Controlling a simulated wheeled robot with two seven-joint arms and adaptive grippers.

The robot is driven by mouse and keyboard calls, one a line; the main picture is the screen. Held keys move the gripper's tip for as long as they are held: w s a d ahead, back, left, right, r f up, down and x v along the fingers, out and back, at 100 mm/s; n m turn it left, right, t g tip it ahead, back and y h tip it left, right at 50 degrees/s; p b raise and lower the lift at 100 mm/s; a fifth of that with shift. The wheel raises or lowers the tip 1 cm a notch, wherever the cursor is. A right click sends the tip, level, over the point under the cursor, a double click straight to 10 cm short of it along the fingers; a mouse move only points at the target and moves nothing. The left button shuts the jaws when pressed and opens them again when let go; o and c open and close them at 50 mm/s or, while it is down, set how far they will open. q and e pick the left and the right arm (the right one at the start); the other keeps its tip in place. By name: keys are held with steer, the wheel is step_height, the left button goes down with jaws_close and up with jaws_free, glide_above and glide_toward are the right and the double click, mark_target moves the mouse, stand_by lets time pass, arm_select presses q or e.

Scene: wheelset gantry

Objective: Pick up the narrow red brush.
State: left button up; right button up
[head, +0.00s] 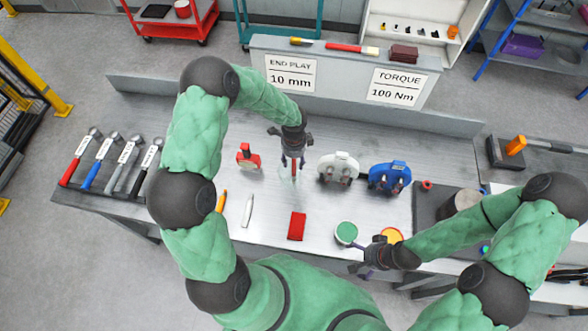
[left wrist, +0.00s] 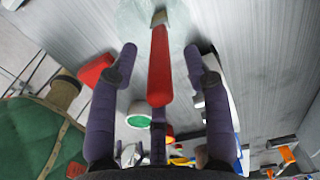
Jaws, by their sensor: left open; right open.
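A narrow red brush (left wrist: 160,68) with a silver ferrule shows in the left wrist view. Its red handle lies between the two purple fingers of my left gripper (left wrist: 161,52), with a gap on each side. In the head view my left gripper (head: 292,158) is over the middle of the bench and open, partly hiding the brush (head: 294,169). I cannot tell whether the brush stands or lies. My right gripper (head: 367,258) is open and empty near the bench's front edge, beside a green-topped round tin (head: 346,233).
A red clamp-like tool (head: 248,158) stands left of my left gripper. A white device (head: 338,168) and a blue device (head: 389,177) stand to its right. A red block (head: 297,226) lies in front. A wider red-handled brush (head: 345,47) lies on the back ledge.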

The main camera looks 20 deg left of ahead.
arm_select(q)
jaws_close()
